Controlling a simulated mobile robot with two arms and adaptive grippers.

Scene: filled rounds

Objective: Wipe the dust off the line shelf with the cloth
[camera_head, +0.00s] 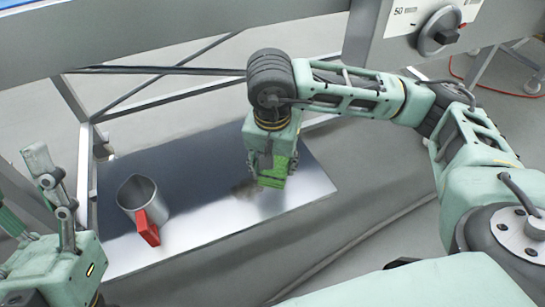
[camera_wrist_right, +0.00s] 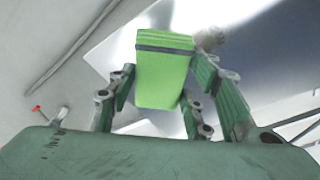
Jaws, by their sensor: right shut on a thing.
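The line shelf (camera_head: 200,222) is a low, shiny metal plate in the head view. A brown dust smudge (camera_head: 242,188) lies on it just left of my right gripper; a dark smudge also shows in the right wrist view (camera_wrist_right: 211,38). My right gripper (camera_head: 272,170) is shut on the cloth (camera_head: 274,177), a green folded block, over the right part of the shelf. The cloth sits between its fingers in the right wrist view (camera_wrist_right: 163,75). I cannot tell whether it touches the shelf. My left gripper (camera_head: 24,188) is open and empty at the left edge.
A metal jug (camera_head: 138,192) with a red handle (camera_head: 147,229) stands on the shelf's left part. Metal frame legs (camera_head: 84,165) rise at the shelf's left. A beam with a knob (camera_head: 438,30) runs above the back. A red cable (camera_head: 500,88) lies on the floor at right.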

